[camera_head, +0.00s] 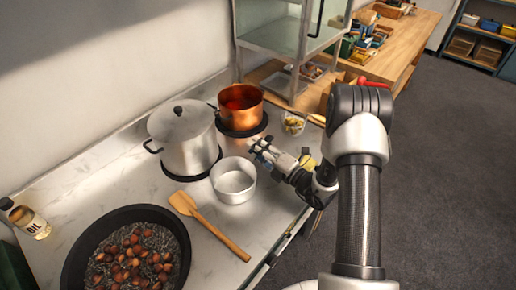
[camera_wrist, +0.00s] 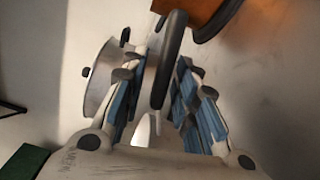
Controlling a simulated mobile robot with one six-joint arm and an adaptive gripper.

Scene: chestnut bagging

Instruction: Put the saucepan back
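The copper saucepan (camera_head: 241,104), with reddish contents, is upright over a round black plate (camera_head: 258,128) at the back of the counter. Whether its base touches the plate is unclear. Part of it shows at the top of the wrist view (camera_wrist: 207,14). A dark bar (camera_wrist: 168,60), apparently its handle, runs between my fingers in the wrist view. My gripper (camera_head: 262,149) is in front of the plate. The fingertips (camera_wrist: 165,72) come close on both sides of the bar and seem shut on it. The handle is hard to make out in the head view.
A lidded steel pot (camera_head: 184,140) stands left of the saucepan. A white bowl (camera_head: 233,182), a wooden spatula (camera_head: 210,226) and a pan of chestnuts (camera_head: 72,262) are nearer. A small glass bowl (camera_head: 293,124) stands right; a glass cabinet (camera_head: 285,40) stands behind.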

